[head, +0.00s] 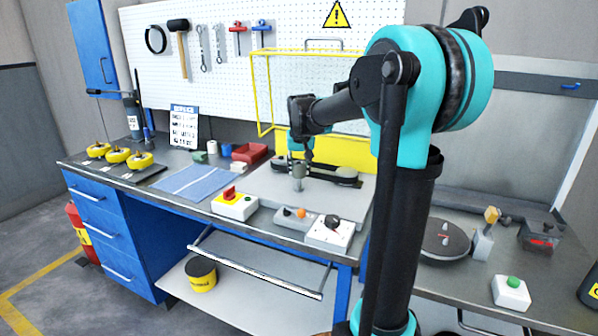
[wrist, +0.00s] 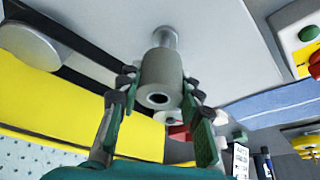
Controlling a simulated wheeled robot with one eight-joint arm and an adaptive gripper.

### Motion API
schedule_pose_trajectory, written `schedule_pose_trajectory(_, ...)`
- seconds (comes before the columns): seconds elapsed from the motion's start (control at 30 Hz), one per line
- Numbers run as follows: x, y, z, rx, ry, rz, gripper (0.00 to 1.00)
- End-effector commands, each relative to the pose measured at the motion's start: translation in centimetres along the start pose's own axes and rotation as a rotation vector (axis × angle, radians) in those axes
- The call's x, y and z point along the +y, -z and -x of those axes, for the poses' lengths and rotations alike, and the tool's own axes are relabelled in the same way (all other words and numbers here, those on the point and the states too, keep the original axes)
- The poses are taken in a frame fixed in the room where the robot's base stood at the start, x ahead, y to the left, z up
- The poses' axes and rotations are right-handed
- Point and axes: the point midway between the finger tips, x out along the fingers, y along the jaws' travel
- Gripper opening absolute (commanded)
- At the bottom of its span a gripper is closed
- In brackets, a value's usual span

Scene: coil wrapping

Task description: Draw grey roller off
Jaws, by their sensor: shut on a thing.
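The grey roller (wrist: 161,72) is a short cylinder with a dark hole in its near end. My gripper (wrist: 159,86) has its green fingers closed on both sides of it. A pale metal post (wrist: 166,37) shows just beyond the roller, against the light plate (wrist: 225,35); I cannot tell whether the roller is still around it. In the head view my gripper (head: 301,155) points down over the light plate (head: 262,188), with the small grey roller (head: 298,170) beneath it. My gripper partly hides the roller there.
A yellow wire guard (head: 262,90) stands behind my gripper, and a dark belt (head: 335,174) runs beside the roller. A red-knob switch box (head: 234,204) and a black-knob box (head: 330,232) stand in front. A blue cloth (head: 197,181) and red bin (head: 249,152) lie to the left.

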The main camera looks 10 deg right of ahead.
Motion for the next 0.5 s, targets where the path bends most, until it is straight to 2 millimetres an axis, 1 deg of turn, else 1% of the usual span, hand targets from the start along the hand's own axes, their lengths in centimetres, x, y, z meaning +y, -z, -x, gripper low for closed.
schedule_pose_trajectory(0.5, 0.0, 0.7, 1.8, 0.0, 0.0, 0.0, 0.01)
